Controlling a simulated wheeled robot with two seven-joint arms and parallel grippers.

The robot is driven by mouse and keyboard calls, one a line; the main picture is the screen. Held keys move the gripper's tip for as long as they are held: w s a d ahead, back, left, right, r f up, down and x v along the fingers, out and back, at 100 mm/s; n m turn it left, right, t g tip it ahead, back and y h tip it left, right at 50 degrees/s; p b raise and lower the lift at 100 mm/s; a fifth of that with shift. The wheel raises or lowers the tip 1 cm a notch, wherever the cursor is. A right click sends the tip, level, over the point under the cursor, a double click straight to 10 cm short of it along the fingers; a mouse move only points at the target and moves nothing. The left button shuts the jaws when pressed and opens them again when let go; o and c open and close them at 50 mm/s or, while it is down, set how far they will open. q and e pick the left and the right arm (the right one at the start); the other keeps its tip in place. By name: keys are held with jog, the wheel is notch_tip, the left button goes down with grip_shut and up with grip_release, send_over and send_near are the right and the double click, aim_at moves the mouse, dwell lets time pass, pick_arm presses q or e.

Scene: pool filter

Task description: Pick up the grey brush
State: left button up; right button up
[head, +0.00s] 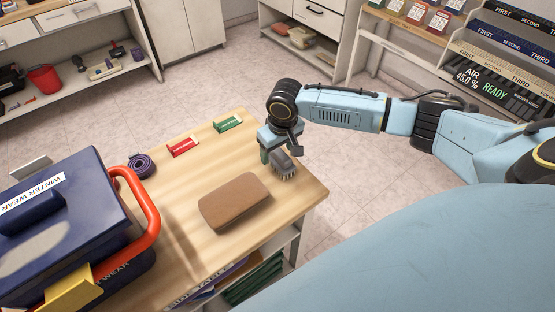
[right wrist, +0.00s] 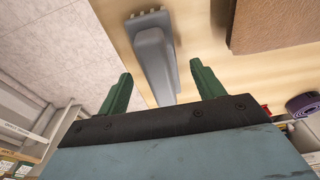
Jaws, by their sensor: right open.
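The grey brush (head: 284,168) lies on the wooden table near its right edge, with its bristles toward the front. In the right wrist view the brush (right wrist: 153,58) shows a long grey handle pointing toward my gripper and a bristled head farther off. My right gripper (head: 273,152) is at the handle end of the brush, partly hiding it in the head view. In the right wrist view its two green fingers (right wrist: 162,82) are apart, with the handle end between or just beyond them; I cannot tell the height gap. My left gripper is not in view.
A brown block (head: 234,201) lies left of the brush. A red packet (head: 183,147), a green packet (head: 228,124) and a purple roll (head: 142,165) lie along the back. A blue box with an orange handle (head: 147,213) fills the left.

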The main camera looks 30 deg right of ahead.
jog(key=shift+w+f, duration=0.2)
jog(key=shift+f, duration=0.95)
jog(key=c, duration=1.1)
notch_tip(320, 180, up, 10)
jog(key=shift+r+p, duration=0.1)
jog(key=shift+p, duration=0.7)
